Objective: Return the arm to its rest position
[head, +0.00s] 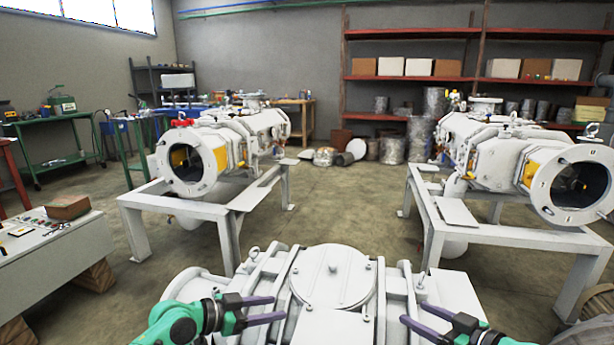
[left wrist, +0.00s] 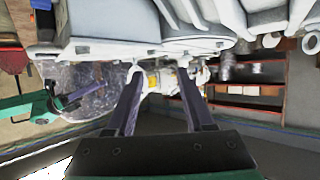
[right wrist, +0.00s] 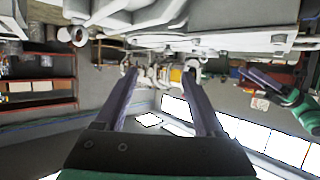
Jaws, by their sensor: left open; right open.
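My left gripper (head: 265,310) is open and empty over the left part of the near white vacuum machine (head: 333,278). Its two dark purple fingers also show apart in the left wrist view (left wrist: 160,100), with nothing between them. My right gripper (head: 430,325) is open and empty over the right part of the same machine. Its fingers show apart in the right wrist view (right wrist: 165,100). My left gripper (right wrist: 270,85) also shows at the right of the right wrist view. The machine has a round bolted lid on top; its lower front is cut off by the frame.
Two more white machines stand on white frames, one at the back left (head: 192,165) and one at the right (head: 560,185). A control console (head: 55,250) with a brown box stands at the left. Red shelves (head: 415,78) line the back wall. Open floor lies between the frames.

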